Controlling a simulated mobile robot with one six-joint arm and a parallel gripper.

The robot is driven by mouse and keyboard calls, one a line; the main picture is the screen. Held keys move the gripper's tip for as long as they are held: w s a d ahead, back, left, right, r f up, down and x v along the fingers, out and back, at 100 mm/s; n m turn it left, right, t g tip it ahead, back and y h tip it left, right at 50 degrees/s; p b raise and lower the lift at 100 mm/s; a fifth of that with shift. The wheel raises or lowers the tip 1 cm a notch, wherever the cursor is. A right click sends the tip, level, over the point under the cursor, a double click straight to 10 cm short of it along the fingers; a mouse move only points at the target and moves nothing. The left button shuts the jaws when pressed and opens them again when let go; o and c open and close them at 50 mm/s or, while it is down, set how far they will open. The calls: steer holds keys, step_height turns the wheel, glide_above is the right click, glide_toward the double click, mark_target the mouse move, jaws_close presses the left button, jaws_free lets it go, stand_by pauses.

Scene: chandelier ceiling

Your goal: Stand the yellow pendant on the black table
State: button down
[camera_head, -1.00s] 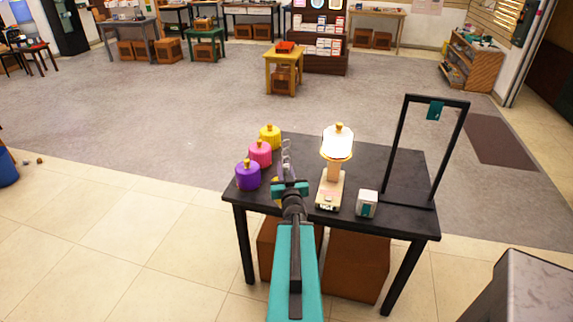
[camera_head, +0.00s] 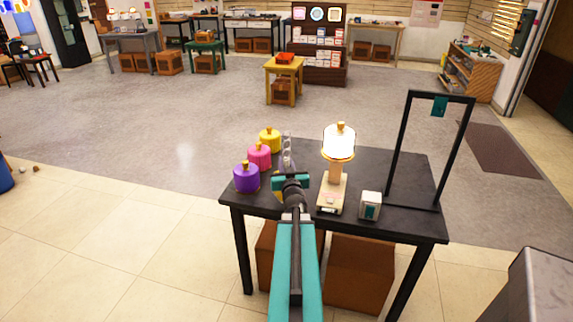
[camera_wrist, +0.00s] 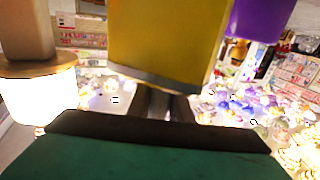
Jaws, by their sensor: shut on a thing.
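My gripper (camera_head: 290,181) is over the left part of the black table (camera_head: 385,222). It is shut on a yellow piece, which fills the top middle of the wrist view as a yellow body with a grey rim (camera_wrist: 165,40). In the head view only a sliver of this yellow pendant (camera_head: 277,187) shows beside my gripper. A string of clear beads (camera_head: 287,150) shows just beyond the gripper. Whether the pendant touches the table is hidden. Another yellow round piece with a gold knob (camera_head: 269,140) stands at the table's back left.
A pink piece (camera_head: 259,156) and a purple piece (camera_head: 246,177) stand left of my gripper. Close on the right are a glowing lamp (camera_head: 339,142) on a beige base, a white box (camera_head: 370,206) and a black frame (camera_head: 402,130).

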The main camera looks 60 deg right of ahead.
steer(key=x, duration=0.6)
steer(key=shift+s+d+f+p, duration=0.2)
steer(key=shift+s+d+p, duration=0.1)
steer(key=shift+d+p, duration=0.15)
steer(key=shift+w+d+f, duration=0.1)
steer(key=shift+d+f, duration=0.1)
steer(key=shift+f, duration=0.7)
steer(key=shift+w+d+f, duration=0.1)
steer(key=shift+d+f, duration=0.1)
steer(key=shift+f, duration=0.9)
steer(key=c, duration=1.6)
jaws_free()
steer(key=shift+r, duration=0.1)
